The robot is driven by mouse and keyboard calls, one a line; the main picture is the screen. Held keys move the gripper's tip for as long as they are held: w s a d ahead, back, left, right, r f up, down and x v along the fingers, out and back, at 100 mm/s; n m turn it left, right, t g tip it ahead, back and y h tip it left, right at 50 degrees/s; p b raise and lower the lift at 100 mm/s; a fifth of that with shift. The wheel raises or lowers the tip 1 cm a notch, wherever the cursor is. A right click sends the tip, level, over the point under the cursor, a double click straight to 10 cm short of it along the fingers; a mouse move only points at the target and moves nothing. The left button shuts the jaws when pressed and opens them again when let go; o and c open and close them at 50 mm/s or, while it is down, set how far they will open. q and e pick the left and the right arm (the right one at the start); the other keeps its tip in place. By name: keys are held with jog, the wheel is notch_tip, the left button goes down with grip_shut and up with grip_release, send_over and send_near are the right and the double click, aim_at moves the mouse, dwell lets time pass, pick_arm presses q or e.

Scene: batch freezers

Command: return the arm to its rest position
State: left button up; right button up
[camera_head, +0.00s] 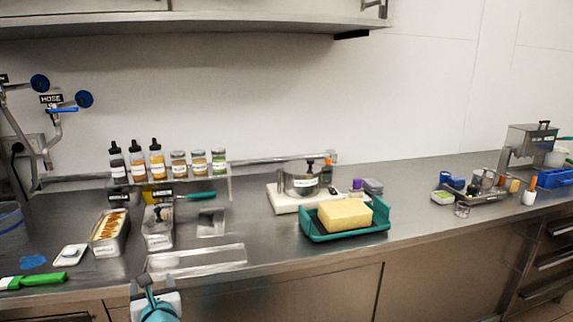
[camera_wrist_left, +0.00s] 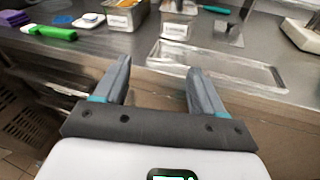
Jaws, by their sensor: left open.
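My left gripper (camera_head: 147,284) shows at the bottom of the head view, in front of the counter's front edge. In the left wrist view my left gripper (camera_wrist_left: 160,84) has its two fingers spread apart with nothing between them. The fingers point toward the counter edge and the shallow metal tray (camera_wrist_left: 215,68) beyond it. My right gripper and right arm are in neither view.
The steel counter (camera_head: 270,250) holds the shallow tray (camera_head: 195,271), metal pans (camera_head: 108,246), a green-handled tool (camera_head: 35,280), and a teal tray (camera_head: 350,237) with a yellow block (camera_head: 345,214). Bottles and jars (camera_head: 157,160) stand behind. Free space lies before the counter.

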pick_arm(q)
jog(key=s+d+f+m+g+h, duration=0.25)
jog(key=s+f+m, duration=0.2)
jog(key=f, duration=0.45)
jog(key=s+d+f+m+g+h+p, duration=0.1)
jog(key=s+d+f+m+h, duration=0.15)
jog(key=s+f+m, duration=0.4)
jog(key=s+d+f+m+g+h, duration=0.1)
jog(key=d+f+m+g+h, duration=0.15)
jog(key=f, duration=0.85)
jog(key=s+d+f+m+g+h, duration=0.2)
jog(key=s+d+m, duration=0.3)
jog(key=s+m, duration=0.5)
jog(key=s+d+f+m+g+h, duration=0.2)
jog(key=s+d+f+m+g, duration=0.2)
jog(key=s+m, duration=0.7)
jog(key=d+m+g, duration=0.1)
jog(key=d+m, duration=0.1)
jog(key=m, duration=0.2)
jog(key=shift+s+f+g, duration=0.15)
jog(key=shift+s+g, duration=0.15)
jog(key=shift+h, duration=0.25)
jog(key=c, duration=0.5)
jog(key=shift+a, duration=0.1)
jog(key=shift+a, duration=0.1)
